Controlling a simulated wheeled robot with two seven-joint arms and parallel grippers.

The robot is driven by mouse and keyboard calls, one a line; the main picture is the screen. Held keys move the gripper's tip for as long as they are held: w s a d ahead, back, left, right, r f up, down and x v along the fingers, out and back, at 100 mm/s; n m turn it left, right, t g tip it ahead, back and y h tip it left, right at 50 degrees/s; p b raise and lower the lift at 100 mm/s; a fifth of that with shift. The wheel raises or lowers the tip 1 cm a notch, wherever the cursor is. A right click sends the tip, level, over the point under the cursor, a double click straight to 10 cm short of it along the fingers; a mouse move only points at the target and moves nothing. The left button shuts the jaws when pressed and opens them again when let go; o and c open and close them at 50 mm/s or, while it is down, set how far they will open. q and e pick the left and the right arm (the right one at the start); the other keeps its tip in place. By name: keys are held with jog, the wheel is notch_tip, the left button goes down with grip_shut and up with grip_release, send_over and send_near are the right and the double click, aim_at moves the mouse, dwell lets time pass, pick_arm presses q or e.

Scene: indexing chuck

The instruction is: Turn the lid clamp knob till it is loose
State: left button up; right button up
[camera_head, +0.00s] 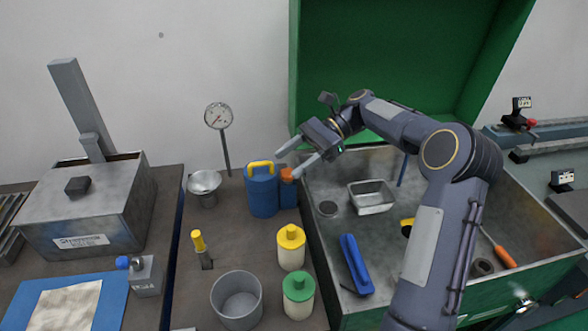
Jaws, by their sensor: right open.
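A grey metal box (75,225) with a lid stands at the left. A small dark block-shaped knob (77,186) sits on its lid; I cannot tell whether this is the lid clamp knob, or whether it is tight or loose. An upright grey arm (76,98) rises behind the lid. My right gripper (290,163) is open and empty, with its fingers pointing left. It is above the blue can's right side, well to the right of the grey box. My left gripper is out of view.
A blue can with yellow handle (262,190), a dial gauge (218,117), a metal cup (204,187), yellow-topped (291,247) and green-topped (298,295) bottles and a grey pot (238,299) crowd the middle bench. A green-lidded metal basin (330,235) stands right.

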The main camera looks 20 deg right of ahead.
jog(key=s, duration=0.1)
jog(key=s+a+r, duration=0.2)
jog(key=shift+s+b, duration=0.35)
jog(key=shift+s, duration=0.05)
